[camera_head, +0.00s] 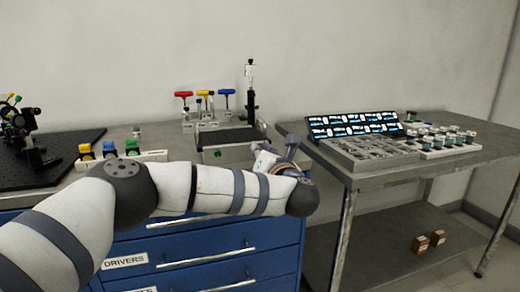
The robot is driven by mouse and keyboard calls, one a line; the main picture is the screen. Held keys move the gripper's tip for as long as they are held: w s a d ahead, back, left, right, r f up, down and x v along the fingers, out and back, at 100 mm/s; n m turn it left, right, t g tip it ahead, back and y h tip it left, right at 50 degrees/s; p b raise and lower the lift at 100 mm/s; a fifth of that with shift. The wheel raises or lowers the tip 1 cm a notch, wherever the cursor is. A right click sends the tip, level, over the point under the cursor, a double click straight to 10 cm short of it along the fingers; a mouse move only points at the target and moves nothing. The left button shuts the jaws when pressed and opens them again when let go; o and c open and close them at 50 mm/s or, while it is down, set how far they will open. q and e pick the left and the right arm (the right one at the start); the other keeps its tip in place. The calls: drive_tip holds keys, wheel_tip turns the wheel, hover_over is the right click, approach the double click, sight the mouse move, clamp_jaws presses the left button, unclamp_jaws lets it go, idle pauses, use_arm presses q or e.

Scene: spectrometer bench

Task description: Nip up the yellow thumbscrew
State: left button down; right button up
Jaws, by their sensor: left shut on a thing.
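A small yellow knob (11,97), which may be the yellow thumbscrew, sits at the top of a black optical mount (28,120) at the far left. A green knob is close beside it. My left arm crosses the front of the bench from the left, and its gripper (279,153) is at the right end, beside a black-topped instrument and far from the mount. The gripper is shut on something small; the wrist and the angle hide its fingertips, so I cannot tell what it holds. My right gripper is out of view.
T-handle drivers in red (183,94), yellow (205,92) and blue (226,92) stand in a rack. Yellow (86,152), blue and green pieces sit on a white holder. The black-topped instrument (230,138) is behind my wrist. A second table (390,172) with trays stands right.

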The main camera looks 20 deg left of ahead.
use_arm(q)
drive_tip(key=m, duration=0.3)
drive_tip(key=shift+r+m+p, duration=0.15)
drive_tip(key=shift+m+p, duration=0.25)
drive_tip(key=m, duration=0.3)
drive_tip(key=shift+d, duration=0.1)
drive_tip(key=m+p, duration=0.1)
drive_tip(key=m, duration=0.4)
drive_tip(key=shift+f+m, duration=0.15)
drive_tip(key=shift+m, duration=0.75)
drive_tip(key=shift+f+m, duration=0.15)
drive_tip(key=shift+m, duration=0.75)
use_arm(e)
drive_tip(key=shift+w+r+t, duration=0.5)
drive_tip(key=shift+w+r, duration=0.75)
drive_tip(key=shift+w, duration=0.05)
use_arm(q)
drive_tip(key=c, duration=1.6)
unclamp_jaws()
